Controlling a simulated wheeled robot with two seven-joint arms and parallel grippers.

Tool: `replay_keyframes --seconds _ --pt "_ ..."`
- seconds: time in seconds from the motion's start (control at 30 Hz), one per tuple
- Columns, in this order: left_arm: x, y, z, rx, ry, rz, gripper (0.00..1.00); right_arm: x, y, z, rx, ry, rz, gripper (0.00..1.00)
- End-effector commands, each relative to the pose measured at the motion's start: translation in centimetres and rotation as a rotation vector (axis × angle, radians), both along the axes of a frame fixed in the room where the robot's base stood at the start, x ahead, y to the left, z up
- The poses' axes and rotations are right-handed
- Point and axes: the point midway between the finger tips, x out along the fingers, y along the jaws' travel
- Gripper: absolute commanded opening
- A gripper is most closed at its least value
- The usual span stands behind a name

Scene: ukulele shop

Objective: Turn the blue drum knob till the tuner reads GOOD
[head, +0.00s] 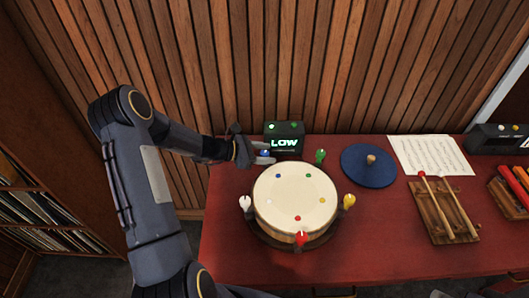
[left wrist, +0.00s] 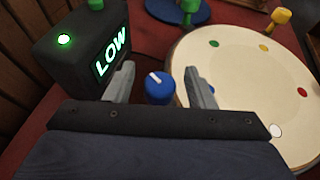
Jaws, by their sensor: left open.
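The blue drum knob (left wrist: 160,88) has a white mark on top and stands at the rim of the round drum (head: 296,198). In the head view the knob (head: 264,153) is partly hidden by my left gripper (head: 262,152). In the left wrist view my left gripper (left wrist: 160,84) is open, with one finger on each side of the knob and a gap visible around it. The tuner (head: 284,138) is a dark box behind the drum with a lit green lamp; its screen reads LOW, also in the left wrist view (left wrist: 111,50). My right gripper is not seen.
Green (head: 320,157), yellow (head: 348,202), red (head: 301,239) and white (head: 245,204) knobs ring the drum. A blue disc (head: 369,165), sheet music (head: 430,155) and mallets on a wooden rack (head: 443,212) lie to the right. The red table (head: 380,250) is clear at the front.

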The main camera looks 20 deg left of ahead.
Motion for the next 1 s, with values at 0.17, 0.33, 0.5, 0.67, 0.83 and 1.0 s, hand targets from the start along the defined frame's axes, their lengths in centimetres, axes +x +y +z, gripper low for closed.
replay_keyframes --seconds 0.17,0.33,0.5,0.67,0.83,1.0 --pt "0.0 0.0 0.0 0.000 0.000 0.000 0.35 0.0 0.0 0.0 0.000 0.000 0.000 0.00" --pt "0.0 0.0 0.0 0.001 -0.001 0.000 0.13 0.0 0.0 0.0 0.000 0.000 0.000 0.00" --pt "0.0 0.0 0.0 0.001 -0.001 -0.005 0.05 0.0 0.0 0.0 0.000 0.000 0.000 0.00" --pt "0.0 0.1 -0.1 0.002 -0.001 -0.038 0.06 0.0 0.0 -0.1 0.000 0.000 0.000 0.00" --pt "0.1 0.1 -0.1 0.003 -0.002 -0.127 0.06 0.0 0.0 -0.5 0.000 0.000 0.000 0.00" --pt "0.1 0.1 -0.3 0.004 -0.002 -0.245 0.06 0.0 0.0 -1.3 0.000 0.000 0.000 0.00"
